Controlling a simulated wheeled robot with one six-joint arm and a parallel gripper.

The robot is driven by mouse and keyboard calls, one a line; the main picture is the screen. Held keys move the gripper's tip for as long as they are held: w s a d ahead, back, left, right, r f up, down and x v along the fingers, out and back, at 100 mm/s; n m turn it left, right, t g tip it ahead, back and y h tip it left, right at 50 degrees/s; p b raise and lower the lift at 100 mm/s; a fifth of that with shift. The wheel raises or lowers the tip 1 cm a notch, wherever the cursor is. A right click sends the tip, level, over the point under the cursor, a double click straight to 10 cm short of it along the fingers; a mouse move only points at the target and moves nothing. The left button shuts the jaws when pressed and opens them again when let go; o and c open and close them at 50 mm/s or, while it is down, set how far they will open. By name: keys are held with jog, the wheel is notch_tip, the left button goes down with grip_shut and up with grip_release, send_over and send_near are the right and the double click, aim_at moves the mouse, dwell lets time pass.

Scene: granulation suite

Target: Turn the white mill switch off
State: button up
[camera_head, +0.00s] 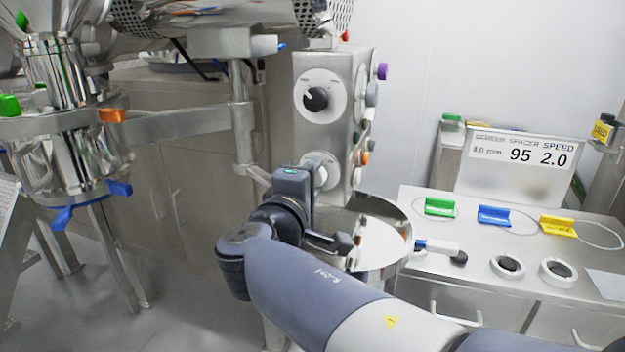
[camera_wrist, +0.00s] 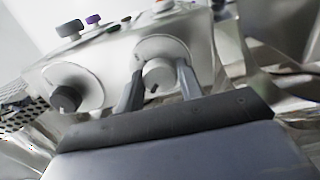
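The white mill switch (camera_wrist: 158,76) is a round white knob on a pale round plate, on the face of a steel control box. In the wrist view my gripper (camera_wrist: 160,74) has one finger on each side of the knob, with no clear gap. I cannot tell whether the fingers press on it or only stand around it. In the head view the lower plate (camera_head: 322,172) shows behind my gripper (camera_head: 312,182), and the gripper's body hides most of the switch. The knob's dark mark points towards the bottom of the wrist view.
A black knob (camera_head: 316,99) on a white plate sits above the white switch. Coloured buttons, one purple (camera_head: 382,71), line the box's right side. A steel pan (camera_head: 375,240) is below. The right bench (camera_head: 420,268) bears green, blue and yellow tagged pieces and a speed sign (camera_head: 515,165).

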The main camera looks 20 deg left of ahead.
jog(key=o, duration=0.4)
jog(key=s, duration=1)
jog(key=shift+s+a, duration=0.4)
jog(key=w, duration=1)
jog(key=shift+w+d, duration=0.4)
